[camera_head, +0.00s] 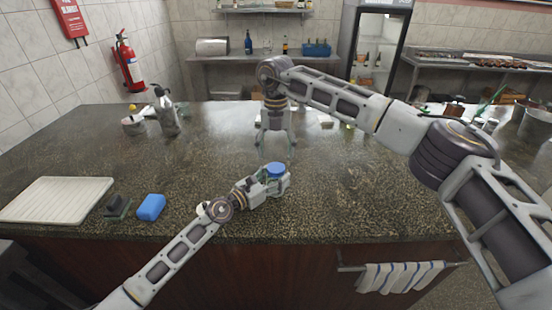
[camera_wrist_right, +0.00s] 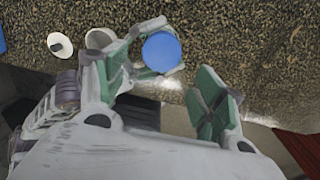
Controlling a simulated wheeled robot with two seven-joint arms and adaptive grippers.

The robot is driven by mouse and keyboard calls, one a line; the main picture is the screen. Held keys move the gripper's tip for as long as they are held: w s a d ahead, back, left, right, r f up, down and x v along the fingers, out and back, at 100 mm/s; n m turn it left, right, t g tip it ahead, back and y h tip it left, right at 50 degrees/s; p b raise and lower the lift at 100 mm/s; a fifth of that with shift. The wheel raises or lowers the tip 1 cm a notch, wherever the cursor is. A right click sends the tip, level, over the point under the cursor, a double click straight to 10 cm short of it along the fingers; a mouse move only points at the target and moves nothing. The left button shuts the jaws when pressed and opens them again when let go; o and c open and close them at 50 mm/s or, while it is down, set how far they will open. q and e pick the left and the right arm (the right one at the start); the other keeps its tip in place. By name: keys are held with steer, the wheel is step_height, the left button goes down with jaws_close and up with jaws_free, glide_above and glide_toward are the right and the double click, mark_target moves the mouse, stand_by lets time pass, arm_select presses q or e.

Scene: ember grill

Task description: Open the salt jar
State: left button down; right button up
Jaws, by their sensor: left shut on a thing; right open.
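The salt jar has a round blue lid (camera_head: 275,169) that is on top, and it stands near the front middle of the counter. The lid also shows in the right wrist view (camera_wrist_right: 161,52). The jar's body is mostly hidden by my left gripper (camera_head: 270,183), which is shut on it from the left. My right gripper (camera_head: 276,145) is open and empty, pointing down, above and behind the jar in the head view. In the right wrist view, the lid appears between its spread fingers, nearer the left one; I cannot tell any contact.
A white cutting board (camera_head: 57,200), a dark scrubber (camera_head: 117,206) and a blue sponge (camera_head: 151,207) lie on the left of the counter (camera_head: 340,195). A small white item (camera_head: 203,208) is beside my left arm. The counter right of the jar is clear.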

mark_target(276, 167)
steer(key=shift+s+a+f+y, duration=0.25)
steer(key=shift+a+f+y, duration=0.1)
steer(key=shift+a, duration=0.25)
steer(key=shift+a+r, duration=0.1)
steer(key=shift+r, duration=0.1)
steer(key=m, duration=0.2)
steer(key=r+m, duration=0.1)
steer(key=m, duration=0.1)
steer(key=shift+w, duration=0.3)
steer(key=shift+d+r+m, duration=0.2)
steer(key=shift+d+m, duration=0.1)
steer(key=shift+m, duration=0.5)
steer(key=m, duration=0.4)
steer(key=shift+w+d, duration=0.2)
steer(key=shift+d, duration=0.15)
steer(key=shift+d+m, duration=0.1)
steer(key=shift+m, duration=1.8)
steer(key=shift+f, duration=0.1)
steer(key=shift+f, duration=3.9)
